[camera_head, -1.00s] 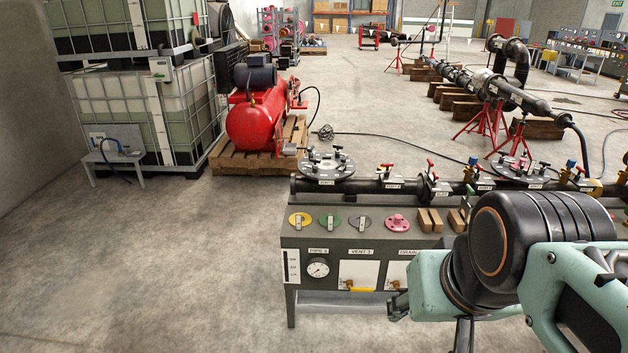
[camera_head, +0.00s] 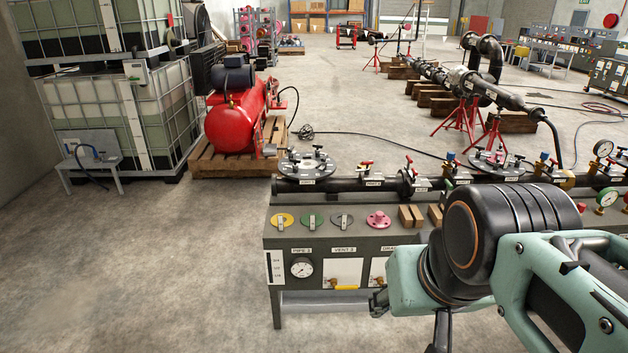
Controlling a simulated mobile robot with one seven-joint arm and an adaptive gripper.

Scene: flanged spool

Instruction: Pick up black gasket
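A dark disc (camera_head: 342,221), the only black or dark grey one in its row, lies flat on the sloped top of the bench (camera_head: 350,240). It looks like the black gasket and has a pale upright tab at its middle. A green disc (camera_head: 313,221) and a yellow disc (camera_head: 283,221) lie to its left, and a pink flanged piece (camera_head: 379,220) to its right. My arm fills the lower right, in front of the bench. Only dark parts of my gripper (camera_head: 378,303) show, below and right of the dark disc and apart from it. Its fingers are mostly hidden.
Wooden blocks (camera_head: 411,215) sit right of the pink piece. A dark pipe with valves (camera_head: 350,185) runs along the bench's back. A gauge (camera_head: 302,267) is on its front. A red compressor (camera_head: 235,125) stands behind. The floor at left is clear.

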